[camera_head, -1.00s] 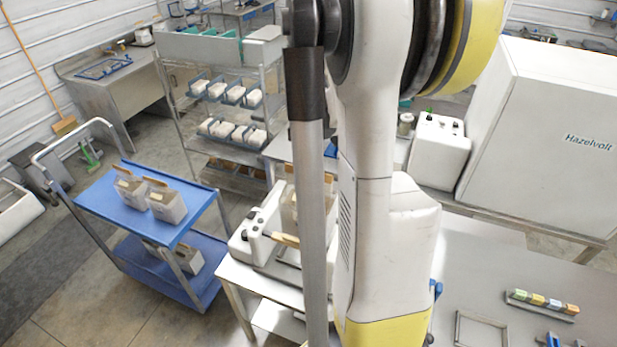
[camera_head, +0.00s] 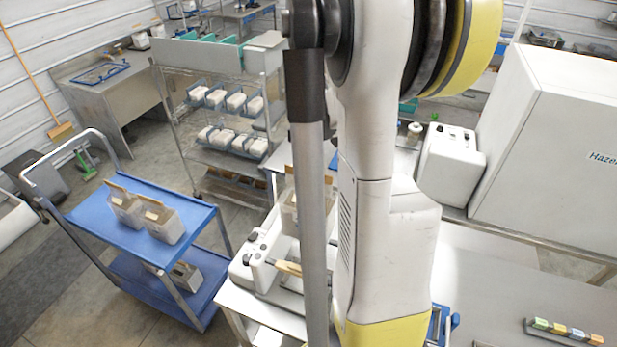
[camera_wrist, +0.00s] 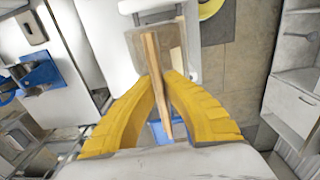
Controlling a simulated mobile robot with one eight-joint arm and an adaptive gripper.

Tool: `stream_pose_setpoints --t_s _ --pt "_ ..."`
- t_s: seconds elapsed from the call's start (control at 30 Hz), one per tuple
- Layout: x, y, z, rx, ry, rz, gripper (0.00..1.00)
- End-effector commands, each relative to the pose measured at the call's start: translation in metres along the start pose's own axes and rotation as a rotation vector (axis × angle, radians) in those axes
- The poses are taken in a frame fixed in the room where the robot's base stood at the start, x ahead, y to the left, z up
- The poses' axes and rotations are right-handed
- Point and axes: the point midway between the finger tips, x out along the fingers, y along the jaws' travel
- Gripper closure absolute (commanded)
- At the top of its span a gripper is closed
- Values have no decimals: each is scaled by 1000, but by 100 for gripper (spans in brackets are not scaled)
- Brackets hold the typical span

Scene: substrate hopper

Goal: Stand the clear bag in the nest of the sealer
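In the wrist view my gripper (camera_wrist: 164,82) has its two yellow fingers close in on either side of the tan top strip of a clear bag (camera_wrist: 176,42). The see-through bag body shows beyond the fingertips. In the head view a bag with a tan top (camera_head: 290,215) shows partly beside my arm, above or behind the sealer. My gripper is hidden there by my arm. The sealer (camera_head: 249,262) is a white unit with dark knobs and a wooden handle (camera_head: 287,268), on a pale table. Its nest is largely hidden, so I cannot tell whether the bag touches it.
A blue cart (camera_head: 108,234) at the left carries two bags on top and more below. A wire rack (camera_head: 196,133) with bagged trays stands behind. A large white cabinet (camera_head: 555,140) and a small white unit (camera_head: 450,165) stand at the right. A block strip (camera_head: 565,333) lies lower right.

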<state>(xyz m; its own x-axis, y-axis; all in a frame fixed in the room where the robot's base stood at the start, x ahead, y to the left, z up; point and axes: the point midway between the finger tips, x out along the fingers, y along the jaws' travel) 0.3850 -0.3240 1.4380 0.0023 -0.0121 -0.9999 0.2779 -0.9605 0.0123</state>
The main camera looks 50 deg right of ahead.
Motion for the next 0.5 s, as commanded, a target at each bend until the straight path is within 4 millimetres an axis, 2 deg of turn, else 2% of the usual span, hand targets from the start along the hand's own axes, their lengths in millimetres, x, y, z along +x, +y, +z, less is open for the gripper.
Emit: stream_pose_setpoints --t_s 0.37,0.5 --pt "30 0 0 0 0 0 100" --pt "47 0 0 0 0 0 100"
